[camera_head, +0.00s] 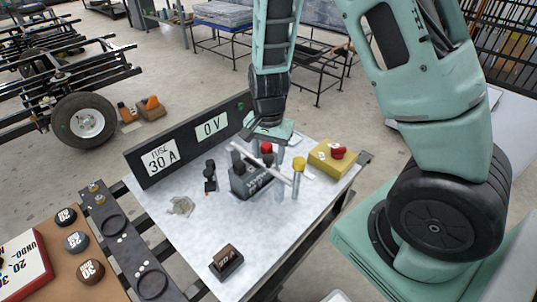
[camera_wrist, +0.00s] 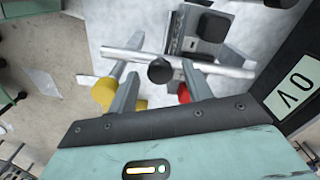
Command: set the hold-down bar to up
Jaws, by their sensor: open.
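The hold-down bar is a silver rod (camera_wrist: 215,67) with a dark round knob (camera_wrist: 160,71) near its middle. It crosses beside a dark block (camera_head: 252,181) on the pale board; in the head view the rod (camera_head: 265,166) runs slantwise past the block. My gripper (camera_wrist: 160,82) is open, its two grey fingers spread on either side of the knob in the wrist view. I cannot tell whether they touch the rod. In the head view my gripper (camera_head: 277,146) is above the block and hides part of it. Whether the bar is up or down is unclear.
A red knob (camera_head: 266,148) and a yellow-topped post (camera_head: 299,164) stand close by the bar. A yellow box with a red button (camera_head: 332,157) is to the right. A black panel reading 0 V (camera_head: 210,127) edges the board behind.

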